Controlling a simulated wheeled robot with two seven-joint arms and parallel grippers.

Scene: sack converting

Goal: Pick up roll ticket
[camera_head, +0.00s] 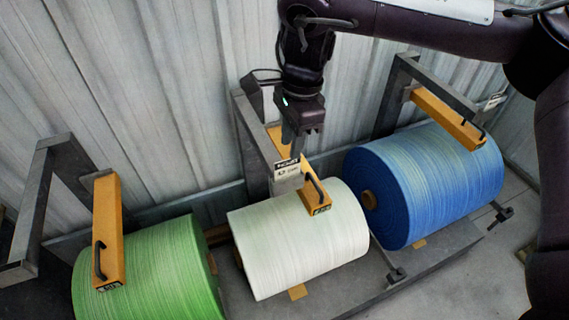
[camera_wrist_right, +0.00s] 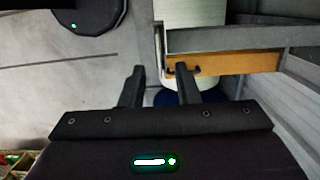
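A roll ticket (camera_head: 287,170), a small white card with a black printed top band, is at the front end of the middle stand's grey frame, above the white roll (camera_head: 305,240). My right gripper (camera_head: 293,150) points down just above and behind this ticket in the head view; whether it touches cannot be told. In the right wrist view its two fingers (camera_wrist_right: 159,82) are apart, with nothing clearly held between them. A second ticket (camera_head: 495,101) is by the blue roll's stand. My left gripper is not in view.
A green roll (camera_head: 150,270) and a blue roll (camera_head: 425,185) flank the white one. Orange arms with black handles (camera_head: 318,188) reach over the rolls. Grey frame posts (camera_head: 255,140) stand close to my right gripper, with a corrugated wall (camera_head: 170,90) behind.

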